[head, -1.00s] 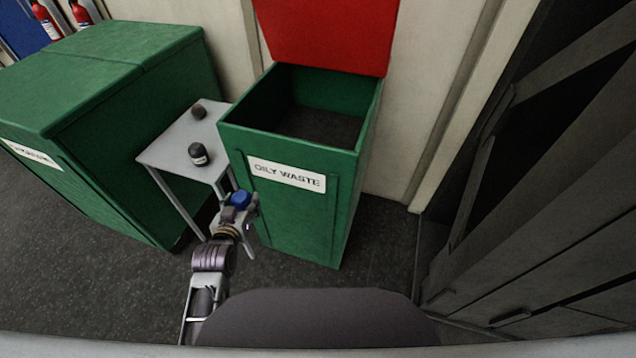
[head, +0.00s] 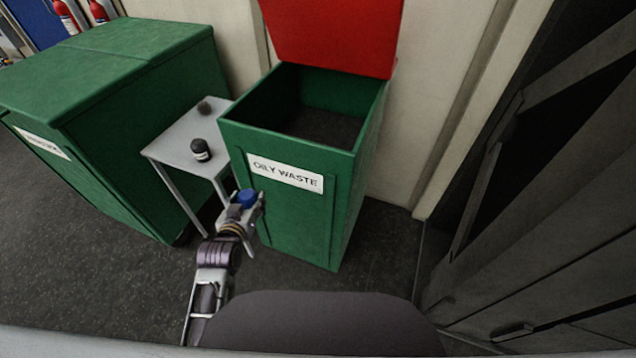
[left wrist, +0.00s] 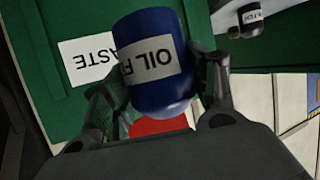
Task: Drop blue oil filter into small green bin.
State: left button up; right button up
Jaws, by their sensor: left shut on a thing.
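The blue oil filter (head: 247,197) is in my left gripper (head: 249,207), in front of the small green bin (head: 303,222) and below its rim. In the left wrist view the filter (left wrist: 152,65) is a blue cylinder with a white label, and the fingers of my left gripper (left wrist: 160,88) are shut on its two sides. The bin is labelled OILY WASTE, and its red lid (head: 333,35) stands open at the back. The dark inside of the bin shows from above. My right gripper is not in view.
A small grey table (head: 178,145) stands left of the bin, with a black canister (head: 200,150) and a dark round object (head: 204,107) on it. A large closed green bin (head: 120,130) is further left. Dark cabinet-like panels (head: 560,220) stand on the right.

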pick_arm(q)
jog(key=shift+w+a+r, duration=0.15)
jog(key=shift+w+r, duration=0.25)
jog(key=shift+r, duration=0.05)
jog(key=shift+w+r, duration=0.4)
jog(key=shift+r, duration=0.2)
jog(key=w+a+r+m+h, duration=0.1)
jog(key=w+r, duration=0.5)
jog(key=r, duration=0.5)
jog(key=w+a+r+m+h, duration=0.2)
jog(key=w+r, duration=0.5)
jog(key=r, duration=0.4)
jog(key=w+a+r+m+h, duration=0.1)
jog(key=w+r, duration=0.5)
jog(key=r, duration=0.4)
notch_tip(320, 180, down, 7)
jog(key=d+m+g+h, duration=0.1)
jog(key=m+g+h, duration=0.1)
jog(key=m+h, duration=0.1)
jog(key=s+d+f+m+g+h, duration=0.4)
jog(key=s+d+m+g+h, duration=0.1)
jog(key=s, duration=0.4)
jog(key=shift+d+m+g, duration=0.4)
jog(key=shift+d+m, duration=0.2)
jog(key=shift+d, duration=0.1)
jog(key=shift+w, duration=0.1)
